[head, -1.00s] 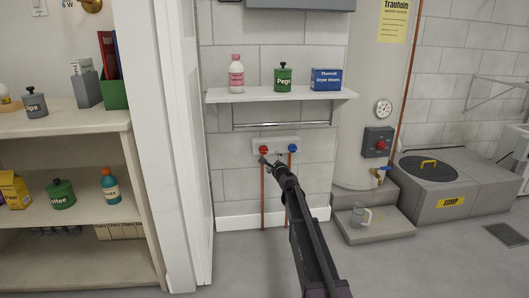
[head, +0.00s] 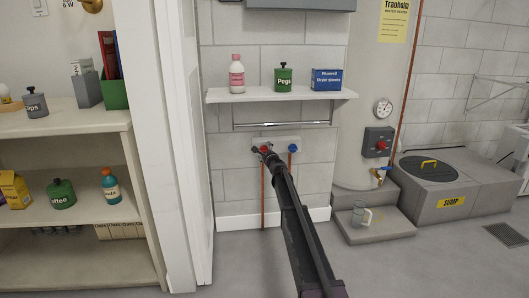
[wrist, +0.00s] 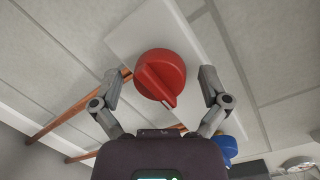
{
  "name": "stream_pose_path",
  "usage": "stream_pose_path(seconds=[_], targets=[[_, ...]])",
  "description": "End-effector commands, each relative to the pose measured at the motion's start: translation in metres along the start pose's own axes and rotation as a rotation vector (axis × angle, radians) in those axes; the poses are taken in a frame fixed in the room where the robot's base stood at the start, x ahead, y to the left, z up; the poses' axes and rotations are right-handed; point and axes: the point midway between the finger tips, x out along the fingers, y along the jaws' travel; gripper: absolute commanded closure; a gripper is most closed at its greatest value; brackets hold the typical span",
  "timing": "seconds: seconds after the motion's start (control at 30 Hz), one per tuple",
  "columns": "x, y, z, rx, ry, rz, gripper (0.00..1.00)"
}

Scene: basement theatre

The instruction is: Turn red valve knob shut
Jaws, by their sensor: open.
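The red valve knob (wrist: 161,78) sits on a pale wall plate (wrist: 128,36), with a raised ridge across its face and a white mark at the ridge's end. In the head view the red knob (head: 264,149) is partly hidden by my gripper. My gripper (wrist: 164,80) is open, with one finger on each side of the knob. Gaps show between the fingers and the knob in the wrist view. The blue knob (head: 293,148) is on the same plate to the right; it also shows in the wrist view (wrist: 226,146).
Copper pipes (head: 262,195) run down the wall from the plate. A towel rail (head: 283,126) and a shelf (head: 225,97) with a bottle, a canister and a box are above. A white door frame (head: 181,150) stands left. A drain step (head: 345,233) is right.

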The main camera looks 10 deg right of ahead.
Motion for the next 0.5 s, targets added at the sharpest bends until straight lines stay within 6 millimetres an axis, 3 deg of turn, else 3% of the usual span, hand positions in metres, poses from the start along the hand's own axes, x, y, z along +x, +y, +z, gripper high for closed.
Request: stream_pose_path(seconds=[0.23,0.5], targets=[[0.0000,0.0001,0.0001,0.000,0.000,0.000,0.05],[-0.0001,-0.0005,-0.0007,0.000,0.001,-0.001,0.85]])
